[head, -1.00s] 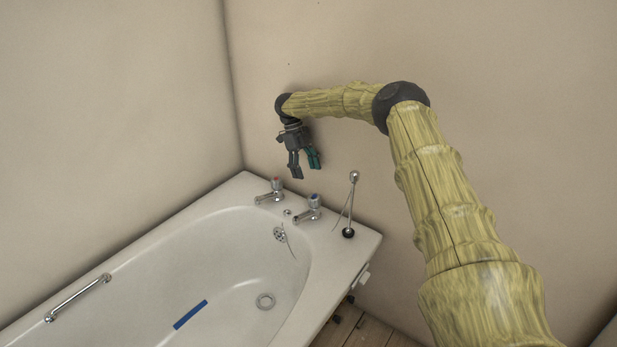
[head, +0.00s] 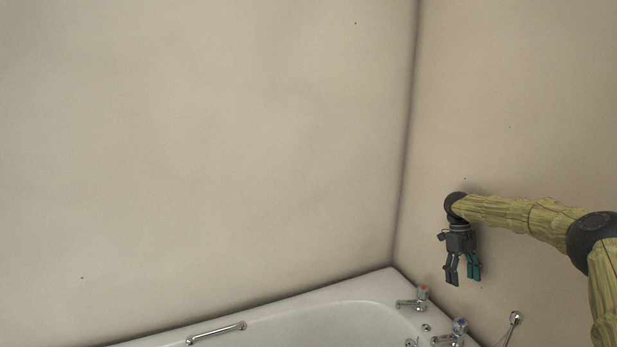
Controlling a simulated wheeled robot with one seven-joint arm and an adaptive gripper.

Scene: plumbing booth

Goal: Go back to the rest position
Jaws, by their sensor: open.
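My gripper (head: 463,278) hangs fingers down in front of the right-hand wall, at the right of the head view. Its fingers are apart and nothing is between them. It is above the tap end of the white bathtub (head: 310,312), apart from the taps. My arm reaches in from the right edge.
A red-marked tap (head: 415,299) and a blue-marked tap (head: 452,333) stand on the tub's rim. A metal stick (head: 513,324) is to their right, cut by the lower edge. A grab handle (head: 216,333) is at the bottom left. Bare wall (head: 200,150) fills the left.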

